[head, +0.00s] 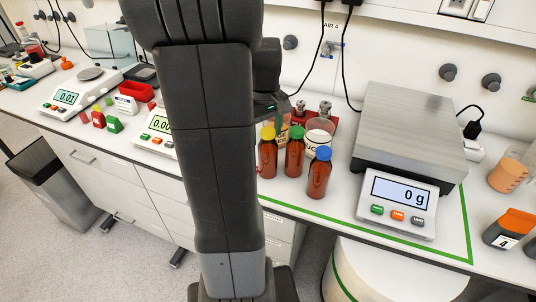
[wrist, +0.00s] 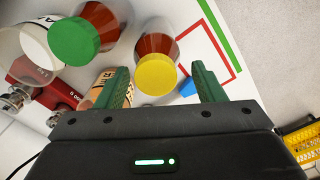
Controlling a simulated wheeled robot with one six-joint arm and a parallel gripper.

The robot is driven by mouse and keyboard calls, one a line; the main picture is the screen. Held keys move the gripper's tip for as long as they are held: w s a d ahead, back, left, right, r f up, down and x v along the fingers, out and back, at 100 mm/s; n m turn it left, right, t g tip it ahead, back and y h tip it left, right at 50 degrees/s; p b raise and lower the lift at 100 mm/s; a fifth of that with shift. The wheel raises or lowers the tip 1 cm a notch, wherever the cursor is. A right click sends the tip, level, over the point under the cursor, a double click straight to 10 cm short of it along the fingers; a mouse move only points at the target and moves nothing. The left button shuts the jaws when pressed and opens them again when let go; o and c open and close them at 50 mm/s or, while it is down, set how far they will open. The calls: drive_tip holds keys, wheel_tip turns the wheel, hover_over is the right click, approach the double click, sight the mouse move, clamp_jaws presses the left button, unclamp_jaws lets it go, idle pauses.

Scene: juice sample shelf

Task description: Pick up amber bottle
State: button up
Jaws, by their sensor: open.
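Three amber bottles stand close together on the bench in the head view: one with a yellow cap (head: 268,158), one with a green cap (head: 294,157) and one with a blue cap (head: 319,176). In the wrist view, the yellow-capped bottle (wrist: 157,62) lies ahead of my gripper (wrist: 163,80), its cap between the two green fingertips with space on both sides. The fingers are open and empty. The green-capped bottle (wrist: 75,42) is to the upper left, outside the fingers. In the head view my arm hides most of the gripper.
A scale reading 0 g (head: 401,196) stands right of the bottles. The bench front edge has a green line.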

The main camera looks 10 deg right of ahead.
sight(268, 146)
drive_tip(key=f, duration=0.5)
drive_tip(key=shift+s+d+f+p, duration=0.1)
drive_tip(key=shift+s+d+p, duration=0.2)
drive_tip(key=shift+p, duration=0.1)
drive_tip(key=shift+c, duration=0.4)
